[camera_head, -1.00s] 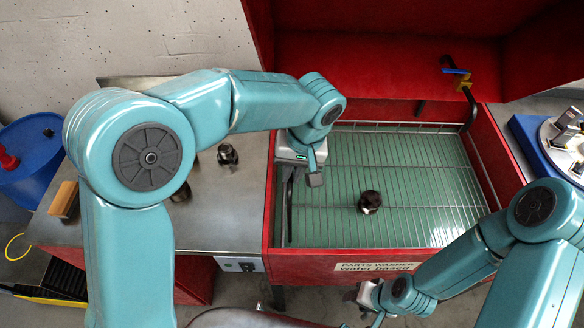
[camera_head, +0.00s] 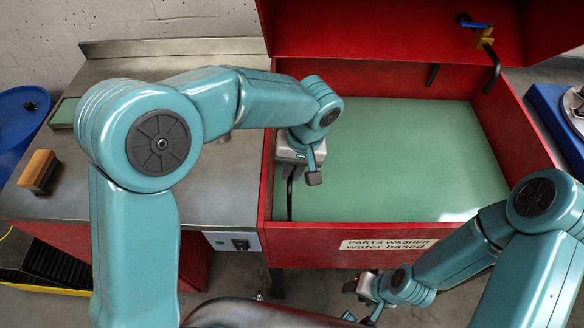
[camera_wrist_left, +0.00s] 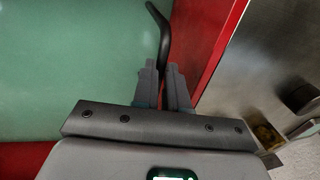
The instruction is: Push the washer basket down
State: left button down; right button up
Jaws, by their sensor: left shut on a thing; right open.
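The red parts washer (camera_head: 385,232) stands open, its tank filled with opaque green liquid (camera_head: 410,150). The wire basket and the dark part on it do not show; the liquid's surface hides them. My left gripper (camera_head: 292,172) is at the tank's left wall, shut on the basket's black handle (camera_head: 289,203). In the left wrist view the left gripper (camera_wrist_left: 164,78) has its fingers closed around the black handle (camera_wrist_left: 160,30), beside the red wall. At the back right, another black bar (camera_head: 492,72) rises at the tank wall. My right gripper (camera_head: 360,292) is open and empty in front of the washer.
A steel bench (camera_head: 80,205) adjoins the washer on the left, with a wooden-backed brush (camera_head: 39,171) on it. A blue drum (camera_head: 20,125) stands at far left. A blue-based machine (camera_head: 552,115) stands at right. The raised red lid is behind the tank.

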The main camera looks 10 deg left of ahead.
pick_arm(q)
jog(key=c, duration=1.2)
grip_release()
jog(key=shift+f, duration=0.25)
jog(key=shift+o, duration=0.2)
jog(key=shift+r, duration=0.1)
jog(key=shift+r, duration=0.2)
jog(key=d+r+p, duration=0.1)
jog(key=d+r, duration=0.2)
jog(key=r, duration=1.2)
jog(key=shift+w+r, duration=0.25)
jog(key=shift+w, duration=0.15)
jog(key=shift+d, duration=0.1)
